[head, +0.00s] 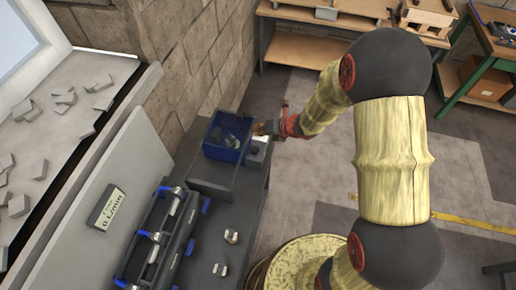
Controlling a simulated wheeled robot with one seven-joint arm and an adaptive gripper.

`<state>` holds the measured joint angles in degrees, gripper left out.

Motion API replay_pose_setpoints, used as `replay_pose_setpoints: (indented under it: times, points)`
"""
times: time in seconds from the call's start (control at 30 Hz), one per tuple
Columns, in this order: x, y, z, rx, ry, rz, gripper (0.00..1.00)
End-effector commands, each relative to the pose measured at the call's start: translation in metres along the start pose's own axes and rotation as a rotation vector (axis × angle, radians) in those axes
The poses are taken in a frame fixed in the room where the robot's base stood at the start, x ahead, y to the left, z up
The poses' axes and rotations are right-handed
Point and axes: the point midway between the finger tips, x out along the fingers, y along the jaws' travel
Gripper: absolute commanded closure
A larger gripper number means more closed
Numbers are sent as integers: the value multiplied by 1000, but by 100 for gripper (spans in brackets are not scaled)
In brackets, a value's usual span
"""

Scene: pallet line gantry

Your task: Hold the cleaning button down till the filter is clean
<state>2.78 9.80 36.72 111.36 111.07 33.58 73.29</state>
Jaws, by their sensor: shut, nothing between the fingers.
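My gripper (262,129) is shut and empty. It is at the right side of a blue bin, just above a small light-grey box (257,150) on the dark bench. I cannot make out a button on this box, and I cannot tell whether the gripper touches it. A dark frame with clear tubes and blue-handled valves (155,237) lies on the bench at the lower left; I cannot tell which part is the filter or how clean it is. A display (107,208) on the grey panel seems to read 0 L/min.
The blue bin (219,153) holds some grey pieces. Small metal fittings (231,236) lie on the bench. A pale tray (50,135) with scattered chips is at the left. Wooden shelving (310,48) and a green-legged table (492,48) stand behind. Floor is clear at right.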

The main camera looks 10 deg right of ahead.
Motion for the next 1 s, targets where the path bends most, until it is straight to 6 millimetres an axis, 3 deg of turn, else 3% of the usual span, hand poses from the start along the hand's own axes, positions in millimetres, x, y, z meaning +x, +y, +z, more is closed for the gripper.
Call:
replay_pose_setpoints:
  times: [0.57,1.0]
  points:
    - [3,-2,-3,18,1,1,100]
    - [37,-26,-28,18,2,1,100]
